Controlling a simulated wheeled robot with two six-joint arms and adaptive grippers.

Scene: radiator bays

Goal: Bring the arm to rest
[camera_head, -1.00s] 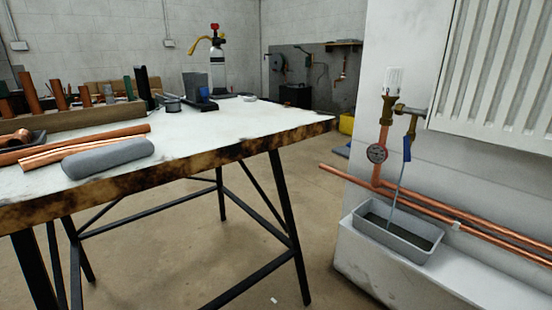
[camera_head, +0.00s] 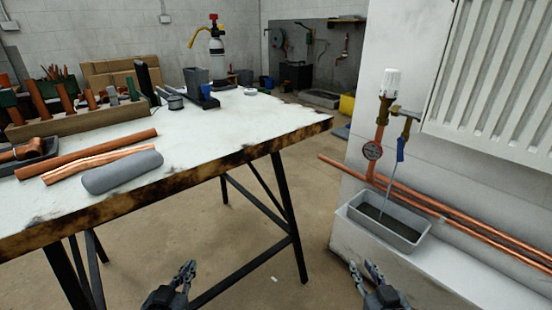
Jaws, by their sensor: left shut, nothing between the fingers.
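My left gripper (camera_head: 188,268) shows at the bottom, in front of the bench's front edge and low over the floor. Its fingers are together with nothing between them. My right gripper (camera_head: 363,266) shows at the bottom right, below the grey drip tray. Its two fingers stand apart, with nothing seen between them. Neither gripper touches the bench or the tray. Only the gripper ends of both arms are in view.
The workbench (camera_head: 240,125) fills the left, with copper pipes (camera_head: 85,155), a grey pad (camera_head: 122,172) and a wooden rack (camera_head: 80,122). At right, a drip tray (camera_head: 402,237) sits on the ledge under a valve (camera_head: 388,108) and radiator (camera_head: 500,75).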

